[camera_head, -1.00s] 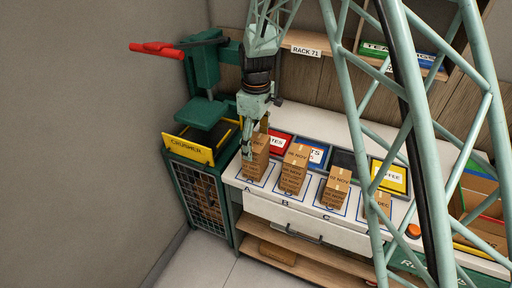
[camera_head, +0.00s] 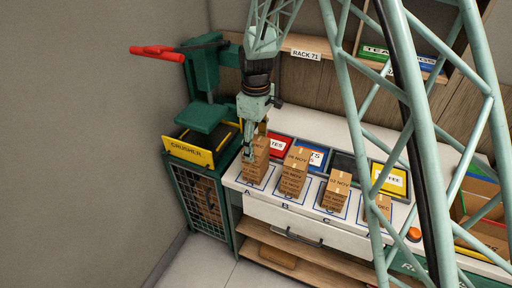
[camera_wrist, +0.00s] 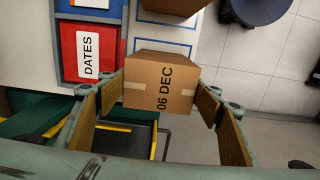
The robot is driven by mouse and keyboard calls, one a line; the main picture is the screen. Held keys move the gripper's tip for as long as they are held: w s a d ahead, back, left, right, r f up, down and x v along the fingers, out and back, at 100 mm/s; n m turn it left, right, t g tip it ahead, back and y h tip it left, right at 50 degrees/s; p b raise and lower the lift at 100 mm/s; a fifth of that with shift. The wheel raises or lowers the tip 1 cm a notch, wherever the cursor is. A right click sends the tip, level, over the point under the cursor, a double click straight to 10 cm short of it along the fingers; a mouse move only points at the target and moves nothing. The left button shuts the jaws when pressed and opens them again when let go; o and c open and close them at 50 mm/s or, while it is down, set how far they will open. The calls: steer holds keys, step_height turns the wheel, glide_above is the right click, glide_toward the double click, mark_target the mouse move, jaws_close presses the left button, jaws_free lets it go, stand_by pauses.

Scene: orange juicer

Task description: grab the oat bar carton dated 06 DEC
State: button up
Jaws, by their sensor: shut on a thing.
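The oat bar carton dated 06 DEC (camera_wrist: 160,86) is a brown box with pale tape and black print, seen in the wrist view. My gripper (camera_wrist: 162,98) is shut on it, with one wood-toned finger pad at each side. In the head view this carton (camera_head: 256,158) is the leftmost in the row, at space A, and my gripper (camera_head: 254,135) reaches it from above. It appears to stand on the white counter (camera_head: 262,197). Its date cannot be read in the head view.
More cartons stand at B (camera_head: 293,173), at C (camera_head: 337,192) and farther right (camera_head: 377,208). Coloured labelled bins, including DATES (camera_wrist: 88,52), line up behind. The green crusher (camera_head: 200,120) with its yellow sign stands close on the left. A shelf marked RACK 71 (camera_head: 305,53) hangs above.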

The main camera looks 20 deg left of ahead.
mark_target(256, 144)
steer(key=shift+r, duration=4.9)
